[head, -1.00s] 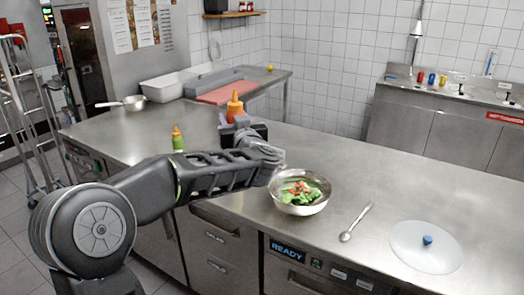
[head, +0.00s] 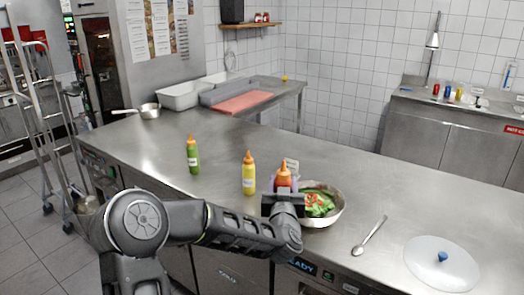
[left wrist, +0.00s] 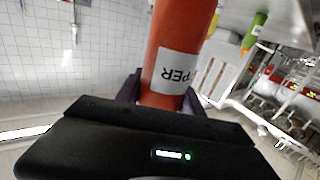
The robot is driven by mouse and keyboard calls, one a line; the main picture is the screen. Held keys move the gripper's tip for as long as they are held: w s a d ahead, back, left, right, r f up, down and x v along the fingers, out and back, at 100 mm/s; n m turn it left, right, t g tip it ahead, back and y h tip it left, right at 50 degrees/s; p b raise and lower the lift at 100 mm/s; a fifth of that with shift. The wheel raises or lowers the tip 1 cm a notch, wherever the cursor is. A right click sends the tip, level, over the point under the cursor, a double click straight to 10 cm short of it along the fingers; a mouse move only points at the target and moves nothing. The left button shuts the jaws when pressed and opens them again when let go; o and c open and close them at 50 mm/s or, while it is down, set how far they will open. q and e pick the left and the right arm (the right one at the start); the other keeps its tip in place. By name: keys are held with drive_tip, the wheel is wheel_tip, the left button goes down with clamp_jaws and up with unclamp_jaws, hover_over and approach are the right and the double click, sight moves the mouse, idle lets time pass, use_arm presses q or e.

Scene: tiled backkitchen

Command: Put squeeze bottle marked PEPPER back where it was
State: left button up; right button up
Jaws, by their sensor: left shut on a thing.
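My left gripper (head: 283,196) is shut on a red-orange squeeze bottle (head: 284,179) with an orange nozzle pointing up. In the left wrist view the bottle (left wrist: 182,40) stands between the fingers, and its white label shows inverted letters ending in "PER"; the rest is out of sight. In the head view the bottle overlaps the left rim of the salad bowl (head: 338,213); its base is hidden by my gripper, so I cannot tell how high it is. A yellow bottle (head: 249,178) and a green bottle (head: 193,157) stand upright on the counter to the left. My right gripper is not in view.
A spoon (head: 369,236) and a clear lid with a blue knob (head: 442,257) lie right of the bowl on the steel counter (head: 150,150). A pan (head: 148,111) is at the far left. The counter between the pan and the green bottle is clear.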

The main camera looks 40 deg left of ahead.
use_arm(q)
drive_tip(key=s+d+f+m+t+h, duration=0.1)
drive_tip(key=s+d+f+m+h, duration=0.1)
drive_tip(key=d+f, duration=0.4)
drive_tip(key=s+d+f+m+t+h, duration=0.1)
drive_tip(key=d+f+m+h, duration=0.3)
drive_tip(key=d, duration=1.1)
wheel_tip(320, 180, down, 2)
drive_tip(key=s+h, duration=0.1)
drive_tip(key=h, duration=0.2)
drive_tip(key=shift+s+t+h, duration=0.25)
drive_tip(key=shift+t+h, duration=0.05)
drive_tip(key=shift+t, duration=0.1)
